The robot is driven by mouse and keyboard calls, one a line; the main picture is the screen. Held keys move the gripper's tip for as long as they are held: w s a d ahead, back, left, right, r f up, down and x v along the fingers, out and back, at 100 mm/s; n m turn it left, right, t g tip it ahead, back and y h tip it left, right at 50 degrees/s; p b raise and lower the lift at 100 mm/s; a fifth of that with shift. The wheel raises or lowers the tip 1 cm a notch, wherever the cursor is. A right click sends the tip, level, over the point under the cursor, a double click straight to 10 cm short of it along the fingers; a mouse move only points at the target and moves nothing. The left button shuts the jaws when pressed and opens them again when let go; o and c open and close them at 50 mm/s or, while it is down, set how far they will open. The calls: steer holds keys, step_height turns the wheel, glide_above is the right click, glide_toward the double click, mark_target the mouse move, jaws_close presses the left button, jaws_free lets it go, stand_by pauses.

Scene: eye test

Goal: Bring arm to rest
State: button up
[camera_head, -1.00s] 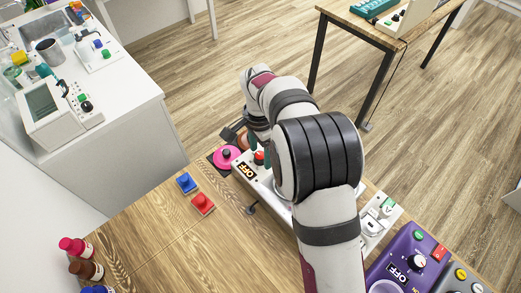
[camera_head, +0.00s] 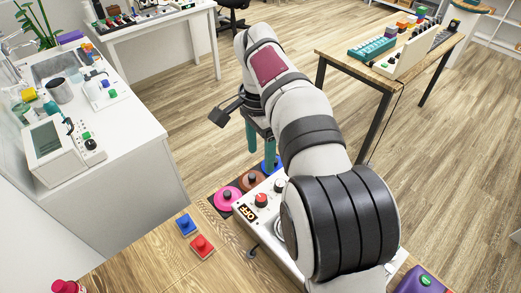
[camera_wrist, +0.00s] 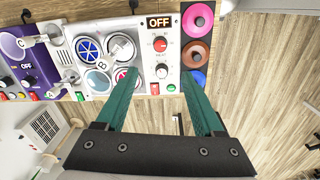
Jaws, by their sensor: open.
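My gripper (camera_head: 261,160) hangs at the end of my raised arm, its two teal fingers pointing down, near the far edge of the wooden table. In the wrist view, its fingers (camera_wrist: 160,77) are spread apart with nothing between them. Beyond the fingertips is the white control panel (camera_wrist: 161,57) with an OFF display and a red knob (camera_wrist: 161,43). The panel also shows in the head view (camera_head: 250,222), partly hidden behind my arm. The fingers look clear of the panel.
Pink (camera_head: 228,199), brown (camera_head: 253,180) and blue discs, the last partly hidden, sit beside the panel. Blue (camera_head: 186,224) and red buttons (camera_head: 202,246) stand on the wooden table (camera_head: 150,262). A purple device (camera_head: 420,281) is at the lower right. Open floor lies beyond the table.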

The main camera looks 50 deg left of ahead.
stand_by(0.3)
steer(key=w+d+r+m, duration=0.1)
steer(key=w+d+r, duration=0.1)
steer(key=d, duration=0.8)
steer(key=w+d+r, duration=0.2)
steer(key=d+r, duration=0.1)
steer(key=d, duration=0.7)
steer(key=s+d+f+m+y, duration=0.1)
steer(key=s+d, duration=0.3)
steer(key=d, duration=0.3)
steer(key=s+d+f+m+y, duration=0.1)
steer(key=s+d, duration=0.2)
steer(key=d, duration=0.4)
steer(key=s+d+f, duration=0.5)
steer(key=s, duration=0.3)
steer(key=shift+s+m, duration=0.2)
steer(key=shift+m, duration=0.2)
